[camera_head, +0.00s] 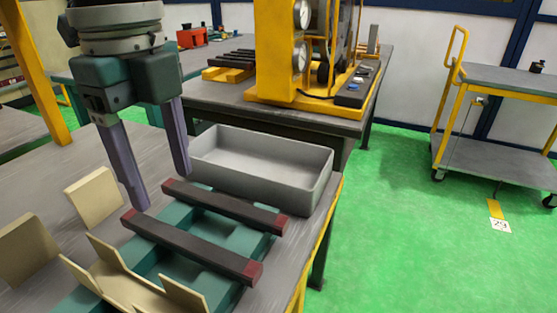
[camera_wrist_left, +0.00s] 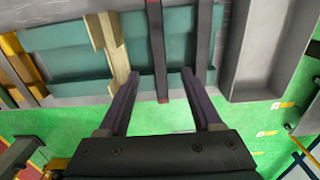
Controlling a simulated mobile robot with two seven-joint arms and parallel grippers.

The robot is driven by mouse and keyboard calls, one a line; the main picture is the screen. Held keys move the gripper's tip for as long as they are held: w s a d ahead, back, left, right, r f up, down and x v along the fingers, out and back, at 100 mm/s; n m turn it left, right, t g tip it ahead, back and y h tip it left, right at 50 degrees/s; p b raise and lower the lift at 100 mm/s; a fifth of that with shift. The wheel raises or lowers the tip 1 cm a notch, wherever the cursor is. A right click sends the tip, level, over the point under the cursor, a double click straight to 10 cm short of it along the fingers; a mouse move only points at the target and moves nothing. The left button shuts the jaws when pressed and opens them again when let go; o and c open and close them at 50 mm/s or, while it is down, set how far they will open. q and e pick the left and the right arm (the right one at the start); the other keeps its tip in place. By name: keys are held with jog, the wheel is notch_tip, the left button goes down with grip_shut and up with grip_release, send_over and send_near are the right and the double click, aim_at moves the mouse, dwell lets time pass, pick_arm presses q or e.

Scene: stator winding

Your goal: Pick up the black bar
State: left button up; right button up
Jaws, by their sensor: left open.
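Two black bars with dark red ends lie side by side across a teal rack (camera_head: 217,291). The nearer bar (camera_head: 190,246) and the farther bar (camera_head: 226,208) are apart and roughly parallel. My left gripper (camera_head: 160,190) points down, open and empty, over the left ends of the bars. In the left wrist view the nearer bar (camera_wrist_left: 157,45) lines up with the gap between the fingers (camera_wrist_left: 160,75). The farther bar (camera_wrist_left: 204,45) is to the right of that gap. The fingertips' exact height over the bars is hard to tell. My right gripper is not in view.
A grey open tray (camera_head: 262,184) stands just behind the bars and looks empty. Tan notched holders (camera_head: 128,286) stand at the front left. A yellow machine (camera_head: 278,50) is on the table behind. A cart (camera_head: 500,160) stands at the right across clear green floor.

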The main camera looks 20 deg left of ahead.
aim_at(180, 238)
pick_arm(q)
jog(key=f, duration=0.2)
jog(key=s+f, duration=0.1)
jog(key=f, duration=0.2)
jog(key=f+b, duration=0.1)
jog(key=f, duration=0.3)
jog(key=shift+w+d+f, duration=0.1)
jog(key=shift+w+d, duration=0.05)
jog(key=shift+w, duration=0.15)
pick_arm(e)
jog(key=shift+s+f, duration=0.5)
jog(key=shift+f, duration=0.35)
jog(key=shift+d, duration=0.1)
pick_arm(q)
grip_shut()
